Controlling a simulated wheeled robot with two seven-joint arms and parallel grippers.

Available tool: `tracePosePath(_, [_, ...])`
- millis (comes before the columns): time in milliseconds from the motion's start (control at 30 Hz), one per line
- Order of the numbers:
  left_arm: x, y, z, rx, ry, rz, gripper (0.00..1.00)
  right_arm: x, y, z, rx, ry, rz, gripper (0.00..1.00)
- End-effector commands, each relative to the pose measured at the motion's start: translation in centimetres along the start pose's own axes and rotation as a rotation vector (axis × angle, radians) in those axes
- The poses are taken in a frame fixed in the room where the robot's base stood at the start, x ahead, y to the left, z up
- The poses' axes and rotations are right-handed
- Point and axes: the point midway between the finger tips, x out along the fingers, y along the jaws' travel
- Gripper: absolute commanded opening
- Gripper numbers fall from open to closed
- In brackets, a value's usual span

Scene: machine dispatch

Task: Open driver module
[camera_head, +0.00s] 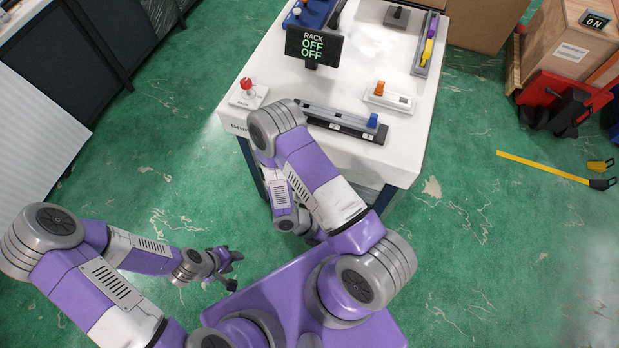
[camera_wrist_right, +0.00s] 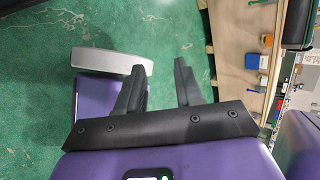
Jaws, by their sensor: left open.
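A white table (camera_head: 354,150) stands ahead in the head view. On its near part lie a long grey module with a blue knob (camera_head: 340,122) and a white module with an orange knob (camera_head: 388,98). I cannot tell which thing is the driver module. My left gripper (camera_head: 228,268) is open and empty over the floor, left of my base and apart from the table. My right gripper (camera_wrist_right: 163,66) is open in the right wrist view, with nothing between its fingers. In the head view my right arm hides it, near the table's front side.
A display reading RACK OFF OFF (camera_head: 312,45) stands on the table, with a red knob on a white base (camera_head: 247,92) near the left edge. Crates (camera_head: 568,45) and a red object (camera_head: 560,98) stand at the right.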

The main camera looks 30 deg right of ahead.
Motion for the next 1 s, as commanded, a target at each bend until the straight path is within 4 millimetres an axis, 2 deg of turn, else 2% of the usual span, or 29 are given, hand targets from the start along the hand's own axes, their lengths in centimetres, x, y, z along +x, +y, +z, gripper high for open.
tracePosePath(33, [1.3, -0.5, -0.1, 0.0, 0.0, 0.0, 0.43, 0.8, 1.7, 2.3, -0.166, -0.191, -0.028, 0.36])
tracePosePath(67, [1.7, -0.6, -0.1, 0.0, 0.0, 0.0, 0.43, 0.7, 2.5, 3.9, -0.258, -0.302, -0.046, 0.36])
tracePosePath(100, [2.2, -0.8, -0.1, 0.0, 0.0, 0.0, 0.43, 0.2, 3.8, 5.8, -0.368, -0.45, -0.073, 0.36])
tracePosePath(200, [3.2, -1.2, -0.1, 0.0, 0.0, 0.0, 0.43, -2.5, 7.4, 9.4, -0.592, -0.793, -0.142, 0.36])
tracePosePath(300, [4.0, -1.5, -0.2, 0.0, 0.0, 0.0, 0.43, -5.8, 10.7, 11.0, -0.736, -1.072, -0.203, 0.36])
tracePosePath(400, [4.5, -1.7, -0.2, 0.0, 0.0, 0.0, 0.43, -8.5, 13.0, 11.4, -0.815, -1.267, -0.247, 0.36])
tracePosePath(500, [4.7, -1.7, -0.2, 0.0, 0.0, 0.0, 0.43, -10.1, 14.1, 11.4, -0.85, -1.372, -0.271, 0.36])
tracePosePath(600, [4.8, -1.8, -0.2, 0.0, 0.0, 0.0, 0.43, -10.5, 14.7, 11.9, -0.859, -1.406, -0.278, 0.36])
tracePosePath(1000, [5.8, -2.2, -0.3, 0.0, 0.0, 0.0, 0.43, -9.3, 16.4, 17.4, -0.857, -1.403, -0.277, 0.36])
